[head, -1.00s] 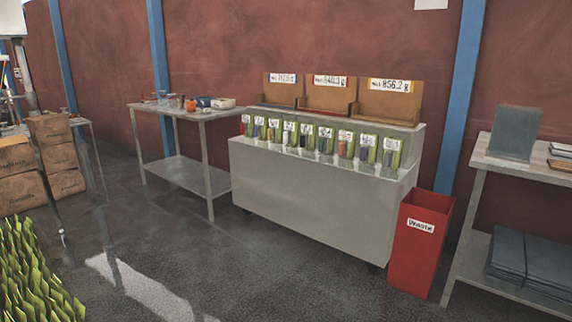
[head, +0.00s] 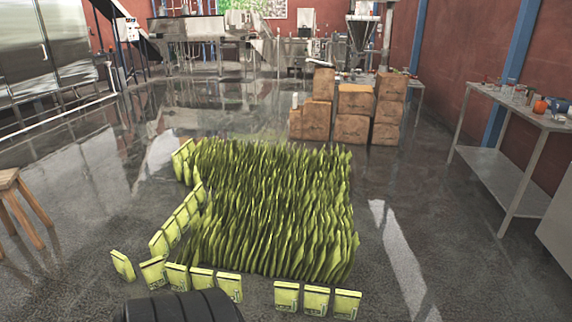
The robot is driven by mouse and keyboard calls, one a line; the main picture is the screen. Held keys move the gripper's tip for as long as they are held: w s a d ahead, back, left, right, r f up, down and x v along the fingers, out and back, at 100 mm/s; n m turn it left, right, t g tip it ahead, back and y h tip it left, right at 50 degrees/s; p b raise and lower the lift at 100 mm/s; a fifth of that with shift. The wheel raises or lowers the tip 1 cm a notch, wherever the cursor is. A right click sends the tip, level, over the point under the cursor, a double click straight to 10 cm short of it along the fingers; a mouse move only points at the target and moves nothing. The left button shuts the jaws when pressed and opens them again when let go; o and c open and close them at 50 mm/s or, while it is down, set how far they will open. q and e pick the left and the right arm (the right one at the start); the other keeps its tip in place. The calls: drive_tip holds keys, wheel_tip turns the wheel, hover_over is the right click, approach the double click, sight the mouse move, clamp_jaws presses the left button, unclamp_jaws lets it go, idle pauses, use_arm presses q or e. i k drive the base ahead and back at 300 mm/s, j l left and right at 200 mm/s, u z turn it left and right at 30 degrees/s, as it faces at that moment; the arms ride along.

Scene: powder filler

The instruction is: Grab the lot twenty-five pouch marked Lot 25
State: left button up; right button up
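Many yellow-green pouches (head: 275,205) stand upright in a dense block on the floor in the middle of the head view. More pouches stand in a loose row (head: 175,225) along its left side and in a front row (head: 317,300) near the bottom edge. The front ones carry small dark print that is too small to read. I cannot tell whether any is marked Lot 25. Neither of my grippers is in view.
Brown cartons (head: 355,113) are stacked behind the pouches. A metal table (head: 512,125) with small items stands at the right wall. A wooden stool (head: 18,205) is at the left. Grey machines (head: 188,38) line the back.

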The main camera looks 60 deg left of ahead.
sight(180, 281)
drive_tip(key=u, duration=2.9)
drive_tip(key=i, duration=0.4)
